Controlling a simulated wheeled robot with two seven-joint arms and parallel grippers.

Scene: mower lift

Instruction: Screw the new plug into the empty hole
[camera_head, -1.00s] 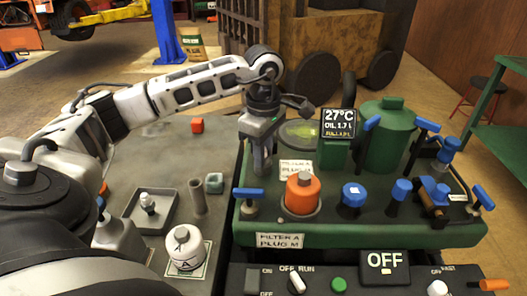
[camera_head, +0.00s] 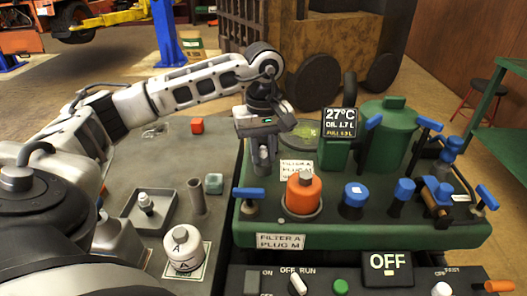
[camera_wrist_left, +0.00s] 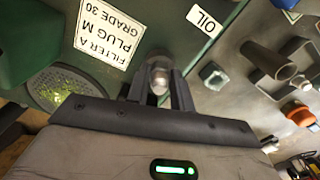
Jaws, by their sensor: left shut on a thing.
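My left gripper (camera_head: 263,168) points down at the left end of the green machine (camera_head: 400,236), left of the orange filter (camera_head: 303,195). In the left wrist view the gripper (camera_wrist_left: 160,92) is shut on a silvery plug (camera_wrist_left: 159,76), whose rounded metal end shows between the fingers. The fingers and plug hide the hole beneath, so I cannot tell whether the plug sits in it. A label (camera_wrist_left: 108,32) reading "FILTER A PLUG M GRADE 30" lies beside the fingers. My right gripper is not in view.
Blue-handled valve (camera_head: 249,194) stands close in front of the gripper, and the display (camera_head: 340,122) stands to its right.

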